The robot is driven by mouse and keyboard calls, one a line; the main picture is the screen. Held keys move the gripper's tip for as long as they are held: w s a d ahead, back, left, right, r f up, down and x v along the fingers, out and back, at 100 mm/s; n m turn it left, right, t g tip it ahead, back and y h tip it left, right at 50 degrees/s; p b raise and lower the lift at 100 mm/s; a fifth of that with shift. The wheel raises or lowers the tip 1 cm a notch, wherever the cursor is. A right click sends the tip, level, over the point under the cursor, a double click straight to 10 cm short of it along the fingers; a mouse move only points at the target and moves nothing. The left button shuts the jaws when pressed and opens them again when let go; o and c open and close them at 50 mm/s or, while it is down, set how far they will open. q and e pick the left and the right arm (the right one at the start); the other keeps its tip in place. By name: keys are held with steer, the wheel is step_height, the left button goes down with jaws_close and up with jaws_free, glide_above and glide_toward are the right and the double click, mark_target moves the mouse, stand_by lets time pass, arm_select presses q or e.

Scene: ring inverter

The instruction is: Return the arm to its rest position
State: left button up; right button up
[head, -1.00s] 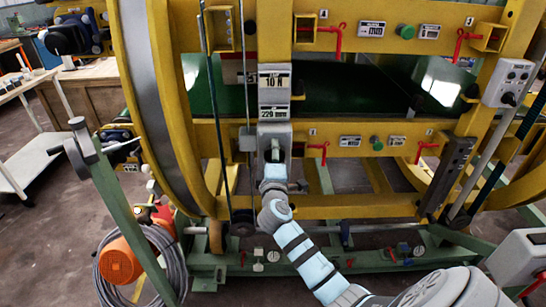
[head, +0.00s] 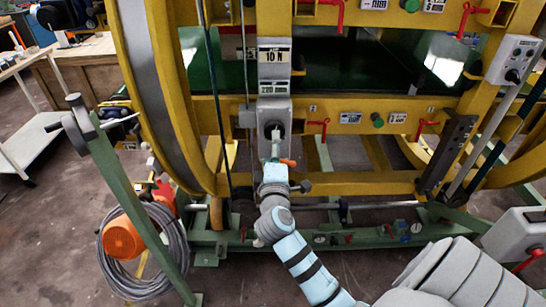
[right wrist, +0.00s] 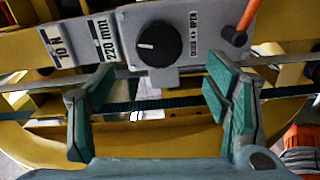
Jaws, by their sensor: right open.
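My right arm comes in from the lower right of the head view, and its gripper (head: 275,158) is just below a grey control box (head: 274,108) on the yellow ring machine. In the right wrist view the two teal-padded fingers (right wrist: 160,100) stand wide apart with nothing between them. The box's round black knob (right wrist: 160,44) lies beyond the fingertips, apart from them. The box carries labels 10 N and 220 mm. An orange rod (right wrist: 250,14) sticks out at its right. My left gripper is not in view.
The yellow frame beam (head: 370,110) with red levers and a green button runs across in front. A green post (head: 120,190), a coiled grey hose (head: 175,250) and an orange motor (head: 123,237) stand at the left. A grey box (head: 515,232) is at the right.

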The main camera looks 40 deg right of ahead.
steer(key=v, duration=0.3)
steer(key=shift+s+a, duration=0.15)
steer(key=shift+s, duration=0.05)
